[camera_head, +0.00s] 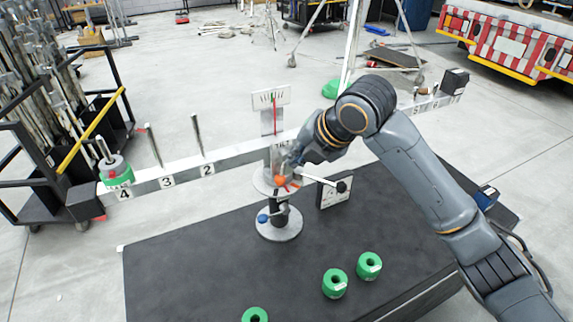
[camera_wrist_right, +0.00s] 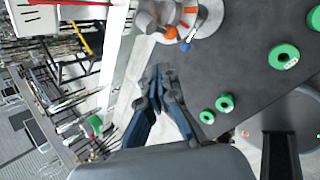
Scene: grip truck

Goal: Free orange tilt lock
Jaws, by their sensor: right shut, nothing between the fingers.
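The orange tilt lock (camera_head: 280,181) is a small orange knob low on the balance's central post. It also shows in the wrist view (camera_wrist_right: 170,32) at the top. The long white balance beam (camera_head: 185,172) runs across the head view, its left end lower in the picture. My right gripper (camera_head: 292,166) is close to the orange knob in the head view; contact cannot be told there. In the wrist view my right gripper (camera_wrist_right: 158,78) is shut and empty, with its tips apart from the orange knob. My left gripper is not in view.
The dark table (camera_head: 190,270) carries several green weights, one here (camera_head: 335,283). A green weight (camera_head: 115,174) sits at peg 4; a black block (camera_head: 454,82) is at the beam's right end. A blue knob (camera_head: 262,218) and a black-tipped lever (camera_head: 341,187) flank the post.

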